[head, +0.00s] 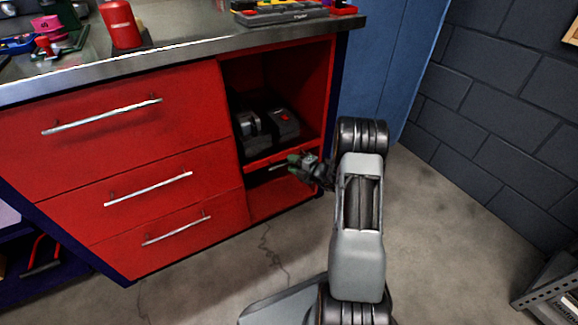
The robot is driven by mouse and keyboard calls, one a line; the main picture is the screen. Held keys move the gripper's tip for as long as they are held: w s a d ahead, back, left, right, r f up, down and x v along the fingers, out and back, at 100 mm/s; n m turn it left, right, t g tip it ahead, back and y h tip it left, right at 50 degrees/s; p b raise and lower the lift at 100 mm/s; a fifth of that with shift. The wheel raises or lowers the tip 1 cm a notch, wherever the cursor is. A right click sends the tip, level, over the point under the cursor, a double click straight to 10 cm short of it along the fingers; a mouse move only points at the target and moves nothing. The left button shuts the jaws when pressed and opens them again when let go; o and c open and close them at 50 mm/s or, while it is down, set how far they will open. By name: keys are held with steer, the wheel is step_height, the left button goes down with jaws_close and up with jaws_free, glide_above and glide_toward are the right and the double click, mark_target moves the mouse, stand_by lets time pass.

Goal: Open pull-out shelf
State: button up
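The pull-out shelf (254,163) is a red board inside the open right section of the red workbench. A grey and black machine (270,132) with a red spot on it stands on the shelf. A silver handle (277,167) shows at the shelf's front edge, partly hidden by my gripper. The shelf appears to sit inside the cabinet. My gripper (292,167) is at the right part of this handle, with green showing at its tips. Whether it touches the handle, and whether its fingers are open or shut, I cannot tell.
Three red drawers with silver handles (103,116) are shut at the left. The bench top (190,53) carries a red container (121,24) and other items. A grey metal rack (552,297) stands at the lower right. The concrete floor (440,220) is clear.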

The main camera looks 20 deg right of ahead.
steer(key=shift+x, duration=1.1)
jaws_close()
